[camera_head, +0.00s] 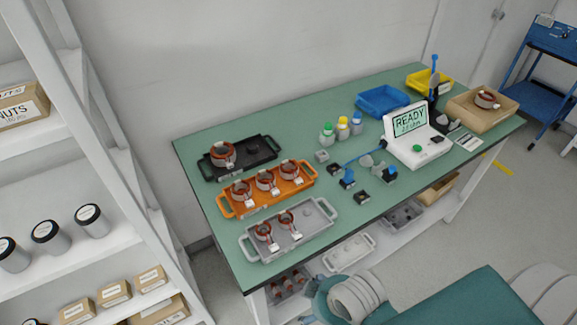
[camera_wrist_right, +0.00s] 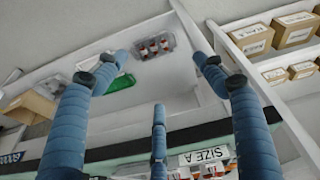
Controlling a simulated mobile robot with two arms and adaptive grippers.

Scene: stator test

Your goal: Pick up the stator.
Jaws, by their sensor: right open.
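Several stators, ring-shaped with copper windings and white connectors, are on the green-topped table. One stator (camera_head: 223,154) sits in the black tray (camera_head: 257,143). Three stators (camera_head: 266,180) are in the orange tray (camera_head: 228,205). Two stators (camera_head: 264,232) are in the grey tray (camera_head: 297,239). Another stator (camera_head: 487,99) lies on the brown box at the far right. In the wrist view, my right gripper (camera_wrist_right: 160,78) has its blue fingers spread wide with nothing between them. Which stator is meant cannot be told. My left gripper is not in view.
A tester reading READY (camera_head: 411,121), a blue bin (camera_head: 383,100), a yellow bin (camera_head: 428,80) and small bottles (camera_head: 342,128) stand on the table's right half. Shelves with boxes and jars (camera_head: 46,231) stand left. A lower shelf (camera_head: 377,247) runs under the tabletop.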

